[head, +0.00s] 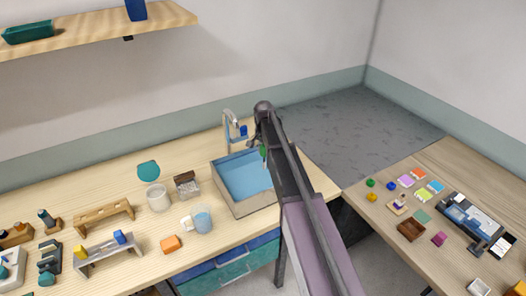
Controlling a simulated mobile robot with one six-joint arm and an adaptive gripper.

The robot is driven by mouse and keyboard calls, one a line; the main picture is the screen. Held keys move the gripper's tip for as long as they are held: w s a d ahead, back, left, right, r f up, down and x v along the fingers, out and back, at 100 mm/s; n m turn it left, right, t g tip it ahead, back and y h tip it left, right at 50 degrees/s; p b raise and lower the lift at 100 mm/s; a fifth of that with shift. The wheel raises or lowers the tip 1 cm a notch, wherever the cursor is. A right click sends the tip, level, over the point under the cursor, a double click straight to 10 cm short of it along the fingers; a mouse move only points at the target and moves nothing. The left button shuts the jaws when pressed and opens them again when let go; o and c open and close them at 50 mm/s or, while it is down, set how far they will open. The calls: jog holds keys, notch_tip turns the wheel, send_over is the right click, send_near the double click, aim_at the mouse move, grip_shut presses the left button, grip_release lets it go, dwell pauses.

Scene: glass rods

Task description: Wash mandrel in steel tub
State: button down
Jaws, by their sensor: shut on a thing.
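The tub (228,197) is a square basin with a grey-beige rim and a blue inside, set at the right end of the long wooden counter. My arm reaches across its right side. My gripper (262,143) is above the tub's back right part, beside the tap. It is shut on a small green piece, the mandrel (263,152), of which only a little shows. The rest of the mandrel is hidden or too small to make out, and I cannot tell whether it touches the water.
A tap (230,124) stands behind the tub, close to my gripper. Left of the tub are a glass of blue liquid (202,220), a white jar (158,198) and an orange block (171,243). A second table with small coloured items is at the right.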

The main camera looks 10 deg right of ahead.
aim_at(264, 165)
jog(key=shift+f+b, duration=3.9)
jog(key=shift+f, duration=0.3)
jog(key=shift+s+a, duration=0.25)
jog(key=shift+a, duration=0.55)
jog(key=shift+s+a, duration=0.25)
jog(key=shift+a, duration=0.55)
jog(key=shift+s+a, duration=0.25)
jog(key=shift+a, duration=0.55)
jog(key=shift+d, duration=0.15)
jog(key=shift+w+d, duration=0.25)
jog(key=shift+d, duration=0.5)
jog(key=shift+w+d, duration=0.25)
jog(key=shift+d, duration=0.5)
jog(key=shift+w+d, duration=0.25)
jog(key=shift+d, duration=0.5)
jog(key=shift+a, duration=0.15)
jog(key=shift+s+a, duration=0.25)
jog(key=shift+a, duration=0.5)
jog(key=shift+s+a, duration=0.25)
jog(key=shift+a, duration=0.5)
jog(key=shift+s+a, duration=0.25)
jog(key=shift+a, duration=0.5)
